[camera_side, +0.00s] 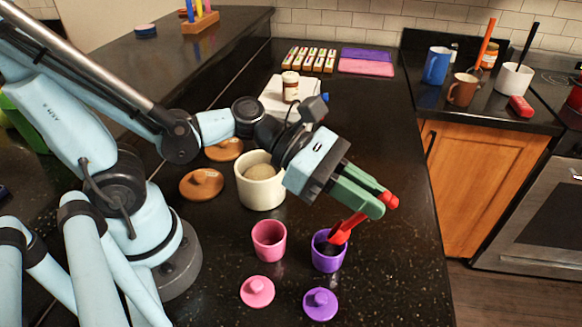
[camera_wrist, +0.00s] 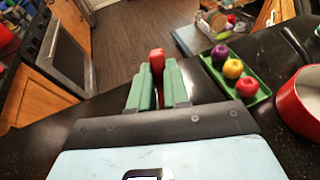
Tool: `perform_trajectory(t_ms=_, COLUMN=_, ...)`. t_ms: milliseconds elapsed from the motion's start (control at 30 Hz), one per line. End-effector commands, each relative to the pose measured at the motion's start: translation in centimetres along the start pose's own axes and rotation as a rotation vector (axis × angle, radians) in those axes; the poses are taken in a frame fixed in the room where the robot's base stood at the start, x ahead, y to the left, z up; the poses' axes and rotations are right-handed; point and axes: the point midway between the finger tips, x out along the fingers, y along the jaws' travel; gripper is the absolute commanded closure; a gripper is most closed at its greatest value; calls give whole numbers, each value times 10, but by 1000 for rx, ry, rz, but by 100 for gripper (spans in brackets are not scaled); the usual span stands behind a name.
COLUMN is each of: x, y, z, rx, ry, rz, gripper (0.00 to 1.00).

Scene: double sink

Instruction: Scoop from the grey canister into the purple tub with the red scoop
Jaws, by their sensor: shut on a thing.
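My gripper (camera_side: 381,202) is shut on the red scoop (camera_side: 345,228), whose handle end sticks out past the green fingertips. The scoop slants down to the left, with its head at the mouth of the purple tub (camera_side: 328,264). I cannot tell whether the head touches the rim, and its load is not visible. The tub's inside looks dark. A cream-grey canister (camera_side: 260,194), open with a tan fill, stands upper left of the tub, behind my wrist. In the wrist view my gripper (camera_wrist: 157,75) shows the red handle end (camera_wrist: 157,60) between its fingers; the scoop head is hidden.
A pink cup (camera_side: 269,242) stands left of the tub. Pink (camera_side: 257,291) and purple (camera_side: 320,303) lids lie in front, brown lids (camera_side: 201,184) further left. The wrist view shows a green fruit tray (camera_wrist: 262,97) and a red pot (camera_wrist: 290,105). Counter right of the tub is clear.

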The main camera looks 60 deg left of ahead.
Motion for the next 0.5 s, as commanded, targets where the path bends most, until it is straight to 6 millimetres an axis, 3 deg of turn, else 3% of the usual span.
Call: perform_trajectory(t_ms=500, x=-10, y=0, z=28, rx=0, ry=0, rz=0, gripper=100)
